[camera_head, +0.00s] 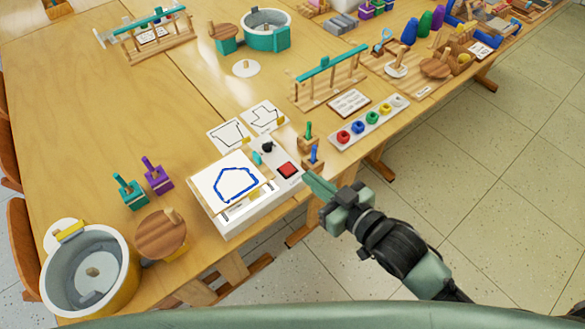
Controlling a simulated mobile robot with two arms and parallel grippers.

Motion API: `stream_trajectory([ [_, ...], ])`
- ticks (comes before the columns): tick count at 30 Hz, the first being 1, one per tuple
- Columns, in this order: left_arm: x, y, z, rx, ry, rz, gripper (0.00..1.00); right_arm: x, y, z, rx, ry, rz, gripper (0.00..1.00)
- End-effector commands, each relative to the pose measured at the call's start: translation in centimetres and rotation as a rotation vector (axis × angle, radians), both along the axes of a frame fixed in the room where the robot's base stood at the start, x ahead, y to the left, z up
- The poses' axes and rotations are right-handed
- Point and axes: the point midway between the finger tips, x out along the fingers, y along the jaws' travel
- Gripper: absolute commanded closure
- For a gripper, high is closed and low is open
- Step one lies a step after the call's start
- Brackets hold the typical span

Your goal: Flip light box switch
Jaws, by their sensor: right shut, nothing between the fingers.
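The light box (243,217) sits near the front edge of the wooden table, with a white top that bears a blue outline drawing. On its right side is a pale control panel (282,158) with a red switch (287,170), a black knob (267,146) and a small teal piece (256,158). My right gripper (308,178) is shut and empty, with its tip just right of the red switch. I cannot tell whether it touches the panel. My left gripper is not in view.
Blue and green stamps (314,155) stand close behind my right gripper. Outline cards (228,134) lie behind the box. A tray of coloured rings (370,124) is to the right. A round tub (88,270) and wooden lid (160,235) stand at left.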

Motion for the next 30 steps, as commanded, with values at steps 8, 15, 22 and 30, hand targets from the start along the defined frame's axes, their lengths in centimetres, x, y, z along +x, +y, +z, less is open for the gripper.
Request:
stream_trajectory([
  [8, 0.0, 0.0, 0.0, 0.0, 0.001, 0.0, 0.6, 0.0, 0.0, 0.1, 0.001, -0.001, 0.001, 1.0],
  [15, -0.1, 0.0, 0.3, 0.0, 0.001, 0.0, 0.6, 1.4, 0.9, -0.2, 0.003, -0.003, -0.001, 1.0],
  [22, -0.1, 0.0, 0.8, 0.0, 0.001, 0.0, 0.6, 5.1, 3.6, -1.2, 0.002, -0.003, -0.001, 1.0],
  [30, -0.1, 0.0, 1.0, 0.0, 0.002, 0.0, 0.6, 7.9, 5.8, -3.9, -0.002, 0.004, 0.0, 1.0],
])
